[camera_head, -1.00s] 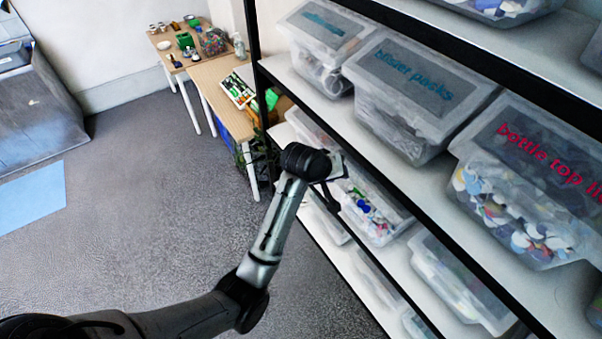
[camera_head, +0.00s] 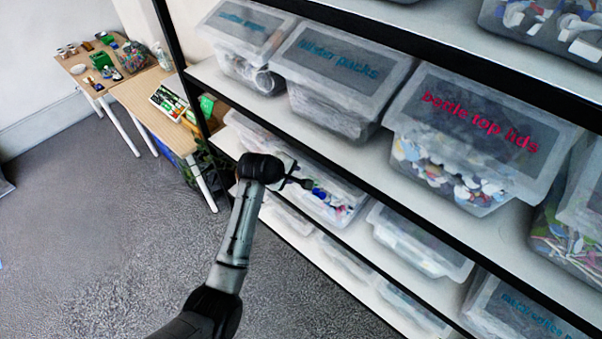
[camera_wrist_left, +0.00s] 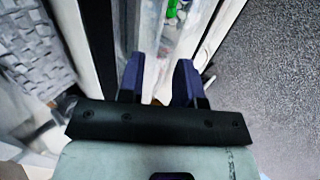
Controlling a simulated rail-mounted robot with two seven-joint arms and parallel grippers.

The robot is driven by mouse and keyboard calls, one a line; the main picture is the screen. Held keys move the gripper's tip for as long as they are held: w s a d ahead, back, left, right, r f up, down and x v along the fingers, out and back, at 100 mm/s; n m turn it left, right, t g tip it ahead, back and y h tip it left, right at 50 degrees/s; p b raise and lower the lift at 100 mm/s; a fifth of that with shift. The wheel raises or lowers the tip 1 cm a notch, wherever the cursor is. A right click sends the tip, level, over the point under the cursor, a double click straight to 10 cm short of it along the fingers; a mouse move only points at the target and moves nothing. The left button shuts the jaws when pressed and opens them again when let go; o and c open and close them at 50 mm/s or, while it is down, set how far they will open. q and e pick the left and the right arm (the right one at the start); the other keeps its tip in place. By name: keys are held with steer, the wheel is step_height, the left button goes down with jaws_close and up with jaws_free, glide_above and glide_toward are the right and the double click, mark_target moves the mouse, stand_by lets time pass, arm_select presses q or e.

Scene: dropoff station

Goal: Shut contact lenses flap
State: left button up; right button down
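My left gripper (camera_head: 297,182) is at the left end of the lower shelf, beside a clear bin (camera_head: 345,212) with colourful small items. In the left wrist view its two dark blue fingers (camera_wrist_left: 158,84) stand apart with nothing visible between them. I cannot read a contact lenses label on any bin. The clear bin at the upper left (camera_head: 243,24) has a blurred teal label and a lid that looks closed. A flap standing open cannot be made out clearly. My right gripper is not in view.
Bins labelled blister packs (camera_head: 335,75) and bottle top lids (camera_head: 470,135) stand on the shelf above. The black shelf edge (camera_head: 300,157) runs close over my gripper. Wooden tables (camera_head: 150,100) stand at the left. The grey floor (camera_head: 100,240) is clear.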

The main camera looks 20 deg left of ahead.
arm_select(q)
steer(key=x, duration=0.7)
steer(key=shift+f, duration=0.25)
steer(key=shift+w, duration=0.1)
steer(key=shift+c, duration=0.3)
jaws_close()
